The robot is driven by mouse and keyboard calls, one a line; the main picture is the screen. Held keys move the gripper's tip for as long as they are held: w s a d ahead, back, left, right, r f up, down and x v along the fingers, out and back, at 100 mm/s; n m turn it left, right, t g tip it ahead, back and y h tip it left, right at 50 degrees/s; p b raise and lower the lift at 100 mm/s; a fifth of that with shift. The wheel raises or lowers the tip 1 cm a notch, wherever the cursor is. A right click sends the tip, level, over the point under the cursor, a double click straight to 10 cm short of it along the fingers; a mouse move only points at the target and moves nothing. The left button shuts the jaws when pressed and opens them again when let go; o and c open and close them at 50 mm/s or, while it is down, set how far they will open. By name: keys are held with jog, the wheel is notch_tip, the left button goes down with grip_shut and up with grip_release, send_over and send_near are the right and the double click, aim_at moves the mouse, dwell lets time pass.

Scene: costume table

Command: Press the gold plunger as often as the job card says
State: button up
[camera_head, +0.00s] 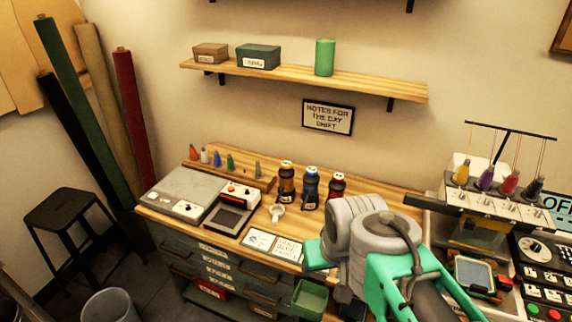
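Three dark bottles with pump-like tops stand in a row at the back of the wooden table. The left one (286,185) has an orange-gold band, the middle one (310,188) is blue and the right one (335,189) is red. I cannot make out clearly which part is the gold plunger. Two white cards lie at the table's front edge, a left card (259,241) and a right card (288,249); the right one carries text too small to read surely. My grey and green arm fills the lower right, in front of the table. My gripper's fingertips do not show.
A small white cup-like thing (277,211) stands in front of the bottles. A grey machine (186,196) and a dark framed device (233,208) occupy the table's left. A sewing machine with thread spools (490,205) stands at right. A green bin (310,297) is below the front edge.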

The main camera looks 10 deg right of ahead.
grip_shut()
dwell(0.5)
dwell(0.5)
